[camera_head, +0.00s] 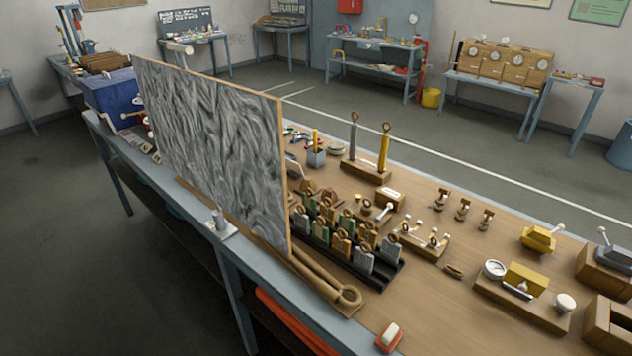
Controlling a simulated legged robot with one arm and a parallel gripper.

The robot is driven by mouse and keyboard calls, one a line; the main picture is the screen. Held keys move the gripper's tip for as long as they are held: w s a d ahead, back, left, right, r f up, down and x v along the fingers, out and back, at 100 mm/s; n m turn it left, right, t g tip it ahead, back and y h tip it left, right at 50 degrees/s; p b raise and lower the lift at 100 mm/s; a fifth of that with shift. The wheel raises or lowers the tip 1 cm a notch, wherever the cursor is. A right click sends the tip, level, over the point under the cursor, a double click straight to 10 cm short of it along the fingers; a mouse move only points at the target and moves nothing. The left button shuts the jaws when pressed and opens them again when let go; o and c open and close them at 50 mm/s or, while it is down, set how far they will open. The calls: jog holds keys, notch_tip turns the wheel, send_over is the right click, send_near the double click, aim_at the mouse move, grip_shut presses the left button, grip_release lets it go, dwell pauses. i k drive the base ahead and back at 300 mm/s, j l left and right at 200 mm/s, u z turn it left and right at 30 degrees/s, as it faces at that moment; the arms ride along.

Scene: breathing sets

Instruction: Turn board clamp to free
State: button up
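A tall board (215,150) with a grey swirled face and a wooden edge stands upright along the near side of the long workbench (480,240). A small grey upright fitting on a pale plate (218,222) sits on the bench's near edge in front of the board; it may be the board clamp, but I cannot tell for sure. A pale handle-like piece (180,48) shows at the board's top left; what it joins is hidden behind the board. Whether any clamp is locked or free cannot be told. My gripper is not in view.
Tags in a black rack (365,270), a wooden bar with a ring end (330,280), a gauge block (520,290) and a red-and-white piece (389,336) crowd the bench. A blue box (110,100) stands at the far left end. The floor at left (60,230) is clear.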

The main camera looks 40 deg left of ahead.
aim_at(211, 224)
jog(key=u, duration=2.15)
